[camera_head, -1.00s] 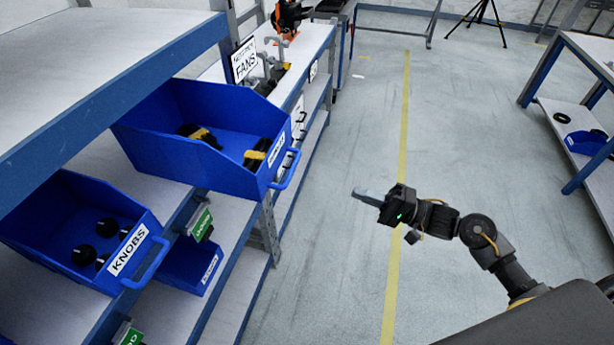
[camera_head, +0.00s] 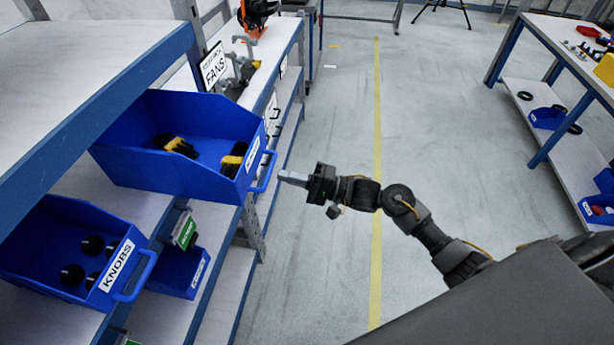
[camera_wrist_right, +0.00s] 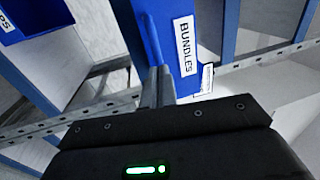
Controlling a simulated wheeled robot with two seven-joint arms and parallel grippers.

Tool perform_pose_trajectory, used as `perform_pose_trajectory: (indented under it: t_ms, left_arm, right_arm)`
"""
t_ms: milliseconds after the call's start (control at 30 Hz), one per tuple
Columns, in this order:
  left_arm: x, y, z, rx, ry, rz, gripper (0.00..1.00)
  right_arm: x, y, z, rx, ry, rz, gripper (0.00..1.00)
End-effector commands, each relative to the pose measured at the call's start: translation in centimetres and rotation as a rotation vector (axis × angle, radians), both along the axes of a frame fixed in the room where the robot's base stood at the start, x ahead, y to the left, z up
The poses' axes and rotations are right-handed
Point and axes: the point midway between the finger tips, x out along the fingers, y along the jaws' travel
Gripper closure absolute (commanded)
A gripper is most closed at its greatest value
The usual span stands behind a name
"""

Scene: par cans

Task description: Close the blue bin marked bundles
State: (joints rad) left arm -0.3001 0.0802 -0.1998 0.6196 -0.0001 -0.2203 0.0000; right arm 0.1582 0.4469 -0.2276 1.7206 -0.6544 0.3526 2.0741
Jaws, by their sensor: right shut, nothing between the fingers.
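The blue bundles bin (camera_head: 150,170) sits pulled out over the edge of the middle shelf, with black-and-yellow items inside. Its front handle (camera_head: 268,172) faces right; the label reads BUNDLES in the right wrist view (camera_wrist_right: 186,45), where the handle (camera_wrist_right: 152,38) stands just ahead of the fingers. My right gripper (camera_head: 283,177) is shut and empty, its fingertips right in front of the handle. It also shows in the wrist view (camera_wrist_right: 158,75). I cannot tell whether the fingertips touch the bin. My left gripper is not in view.
A blue KNOBS bin (camera_head: 70,255) juts out lower left, and a smaller blue bin (camera_head: 180,270) sits below. A shelf upright (camera_head: 250,230) stands under the bundles bin. The aisle floor (camera_head: 330,100) is clear; a table (camera_head: 560,50) stands at right.

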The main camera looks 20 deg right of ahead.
Motion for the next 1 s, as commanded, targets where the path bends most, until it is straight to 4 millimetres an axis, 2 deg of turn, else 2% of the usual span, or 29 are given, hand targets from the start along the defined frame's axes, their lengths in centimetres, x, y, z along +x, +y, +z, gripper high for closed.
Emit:
perform_pose_trajectory:
  t_ms: [200, 667, 767, 1000]
  left_arm:
    - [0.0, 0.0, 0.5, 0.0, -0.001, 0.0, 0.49]
    - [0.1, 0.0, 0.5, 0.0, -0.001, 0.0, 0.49]
    - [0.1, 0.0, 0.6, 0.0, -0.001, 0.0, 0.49]
    - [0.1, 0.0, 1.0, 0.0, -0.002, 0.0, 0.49]
  right_arm:
    - [0.6, 1.0, 0.2, -0.001, 0.0, -0.001, 1.0]
    - [0.9, 1.4, 0.3, 0.001, -0.001, 0.0, 1.0]
    - [1.4, 2.2, 0.3, 0.002, -0.001, 0.0, 1.0]
    - [3.8, 6.1, 0.4, 0.004, -0.001, -0.002, 1.0]
